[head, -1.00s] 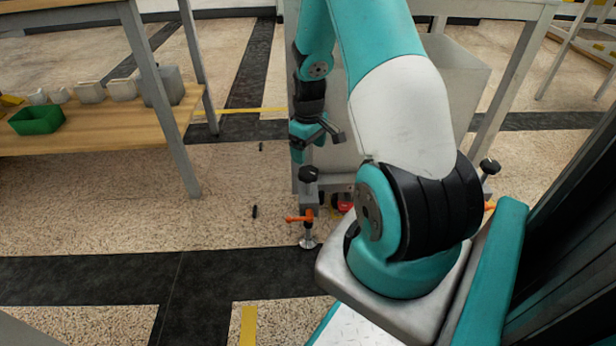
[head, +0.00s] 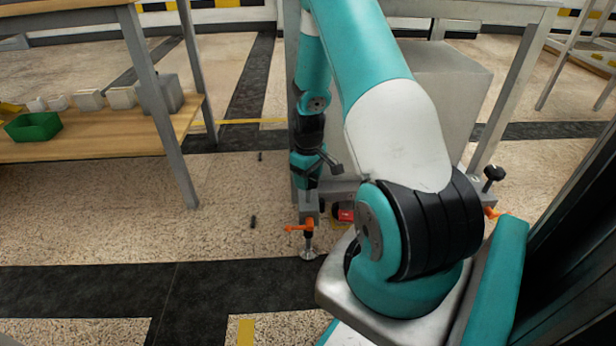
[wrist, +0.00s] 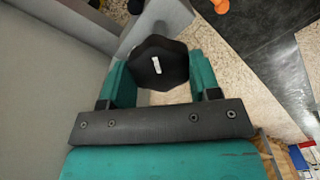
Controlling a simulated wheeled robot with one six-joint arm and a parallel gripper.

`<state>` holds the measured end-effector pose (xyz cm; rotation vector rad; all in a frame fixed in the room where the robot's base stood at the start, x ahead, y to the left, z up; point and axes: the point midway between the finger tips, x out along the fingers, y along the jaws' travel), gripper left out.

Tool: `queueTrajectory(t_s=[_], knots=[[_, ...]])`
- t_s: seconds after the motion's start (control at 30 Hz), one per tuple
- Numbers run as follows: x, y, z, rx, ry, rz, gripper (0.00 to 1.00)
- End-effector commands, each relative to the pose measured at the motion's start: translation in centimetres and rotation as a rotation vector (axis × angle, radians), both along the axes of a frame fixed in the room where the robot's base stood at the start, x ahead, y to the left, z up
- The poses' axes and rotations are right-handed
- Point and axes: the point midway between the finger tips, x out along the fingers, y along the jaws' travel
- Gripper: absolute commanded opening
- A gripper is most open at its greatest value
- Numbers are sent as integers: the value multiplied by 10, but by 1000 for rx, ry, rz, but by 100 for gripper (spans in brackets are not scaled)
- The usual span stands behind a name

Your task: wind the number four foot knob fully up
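A black lobed knob (wrist: 167,76) with a small white mark on top sits between my gripper's two teal fingers in the wrist view. My gripper (wrist: 160,68) straddles it, one finger close on each side. I see no clear grip on it, and any contact is hard to judge. In the head view my gripper (head: 306,184) points down over the near left corner of the grey frame and hides the knob. Below it stands the foot, with an orange lever (head: 299,228) and a round metal pad (head: 308,255) at the floor. No number is readable.
Another black knob (head: 494,173) stands at the frame's right, with an orange lever (head: 492,212) below. A grey bin (head: 440,95) is behind my arm. A wooden shelf (head: 90,141) with a green tray (head: 34,126) is left. Floor left of the foot is open, with small dark bits.

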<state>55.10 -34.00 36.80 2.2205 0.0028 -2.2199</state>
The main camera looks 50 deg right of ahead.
Motion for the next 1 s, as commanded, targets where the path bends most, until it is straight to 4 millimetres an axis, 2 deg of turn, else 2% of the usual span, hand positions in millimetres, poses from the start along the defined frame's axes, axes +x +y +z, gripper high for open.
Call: queueTrajectory(t_s=[0.47,1.0], knots=[[0,1,3,4,3,83,33],[-1,1,4,4,2,544,33]])
